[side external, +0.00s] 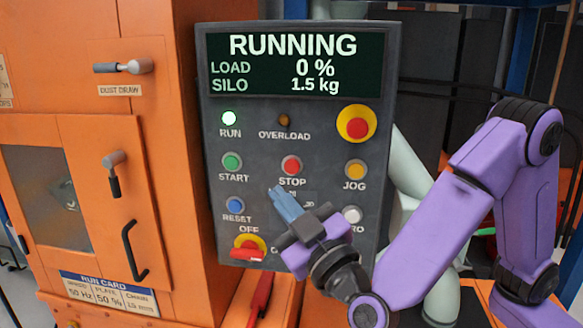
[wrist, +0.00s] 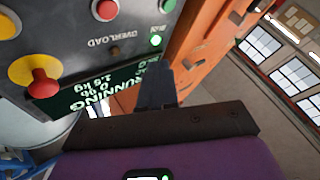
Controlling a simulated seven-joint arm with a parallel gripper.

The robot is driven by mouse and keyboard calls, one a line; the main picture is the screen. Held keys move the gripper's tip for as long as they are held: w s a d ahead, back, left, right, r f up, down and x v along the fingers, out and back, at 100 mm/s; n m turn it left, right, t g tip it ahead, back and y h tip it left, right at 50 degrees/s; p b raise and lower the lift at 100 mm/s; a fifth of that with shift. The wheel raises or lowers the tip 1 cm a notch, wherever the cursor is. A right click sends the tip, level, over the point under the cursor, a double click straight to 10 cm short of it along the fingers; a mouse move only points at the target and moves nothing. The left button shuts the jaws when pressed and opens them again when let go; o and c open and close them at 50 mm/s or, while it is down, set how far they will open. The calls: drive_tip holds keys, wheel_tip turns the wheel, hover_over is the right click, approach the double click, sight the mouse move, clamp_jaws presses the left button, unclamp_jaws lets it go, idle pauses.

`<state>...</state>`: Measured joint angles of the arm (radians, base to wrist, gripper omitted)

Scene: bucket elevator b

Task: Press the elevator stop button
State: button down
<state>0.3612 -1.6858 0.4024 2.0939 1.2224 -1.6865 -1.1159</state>
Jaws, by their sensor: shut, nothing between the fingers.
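The red STOP button (side external: 291,165) sits in the middle of the grey control panel (side external: 212,150), between the START and JOG buttons. In the wrist view, which shows the panel upside down, the red button (wrist: 105,9) is at the top edge. My gripper (side external: 273,190) is shut and empty, its bluish fingertips just below and left of the STOP button in the side view. In the wrist view my fingers (wrist: 155,86) overlap the display area, apart from the red button. The gap between fingertips and panel is hard to judge. The display (side external: 293,65) reads RUNNING, load 0 %, silo 1.5 kg.
The green START button (side external: 232,163) and yellow JOG button (side external: 355,169) flank STOP. The blue RESET button (side external: 235,205) is below START. A large red mushroom button (side external: 357,127) is at upper right. The RUN lamp (side external: 229,118) glows green. An orange cabinet (side external: 125,75) stands left.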

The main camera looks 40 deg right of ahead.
drive_tip(key=shift+w+d, duration=0.1)
drive_tip(key=shift+w+d, duration=3)
drive_tip(key=shift+d, duration=0.05)
drive_tip(key=shift+w+d, duration=0.1)
drive_tip(key=shift+w, duration=0.05)
drive_tip(key=shift+w+d, duration=0.15)
drive_tip(key=shift+w+d, duration=0.3)
drive_tip(key=shift+d, duration=0.05)
idle(1.2)
drive_tip(key=shift+s+a, duration=0.6)
drive_tip(key=shift+s+a, duration=1.75)
drive_tip(key=shift+a, duration=0.05)
